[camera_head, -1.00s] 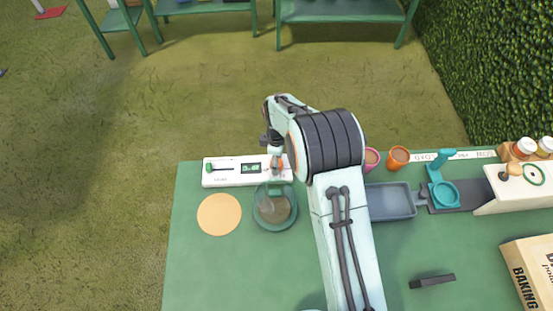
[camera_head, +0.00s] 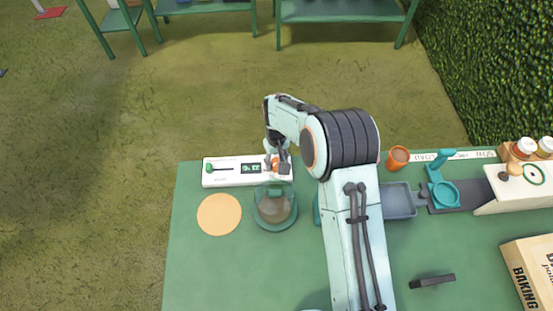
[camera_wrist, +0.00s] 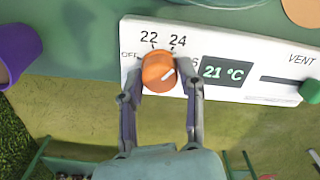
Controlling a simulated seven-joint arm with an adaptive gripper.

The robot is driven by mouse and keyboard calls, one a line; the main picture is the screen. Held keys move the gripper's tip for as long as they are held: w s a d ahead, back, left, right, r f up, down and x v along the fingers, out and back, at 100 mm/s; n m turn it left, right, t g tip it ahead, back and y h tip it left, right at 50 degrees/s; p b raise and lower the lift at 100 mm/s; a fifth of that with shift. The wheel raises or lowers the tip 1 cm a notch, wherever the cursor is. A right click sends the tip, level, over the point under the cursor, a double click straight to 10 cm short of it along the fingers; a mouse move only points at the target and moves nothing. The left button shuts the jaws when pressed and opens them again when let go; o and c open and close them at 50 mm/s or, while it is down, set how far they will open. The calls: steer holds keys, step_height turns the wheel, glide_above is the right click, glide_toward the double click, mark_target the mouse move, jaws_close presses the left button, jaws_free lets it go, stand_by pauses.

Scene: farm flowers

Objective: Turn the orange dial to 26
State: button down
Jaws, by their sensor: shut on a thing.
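The orange dial (camera_wrist: 158,71) sits on a white control panel (camera_wrist: 262,52), which also shows in the head view (camera_head: 222,180). In the wrist view its white pointer mark slants up and right, past the 24 label toward a label partly hidden by a finger, of which a 6 shows. The panel's display (camera_wrist: 226,72) reads 21 °C. My gripper (camera_wrist: 159,88) is shut on the dial, with one finger on each side of it. In the head view my gripper (camera_head: 278,163) is over the panel's right end, and part of the dial is hidden.
A green slider marked VENT (camera_wrist: 309,91) is on the panel. A glass dome (camera_head: 275,207) stands just in front of it on the green table. An orange round mat (camera_head: 219,214) lies to its left. An orange pot (camera_head: 397,158) and a grey tray (camera_head: 399,200) are to the right.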

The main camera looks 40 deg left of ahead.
mark_target(276, 162)
steer(key=m, duration=0.7)
steer(key=shift+f, duration=0.1)
stand_by(0.5)
steer(key=c, duration=0.7)
jaws_free()
step_height(276, 162, up, 12)
steer(key=shift+r, duration=0.1)
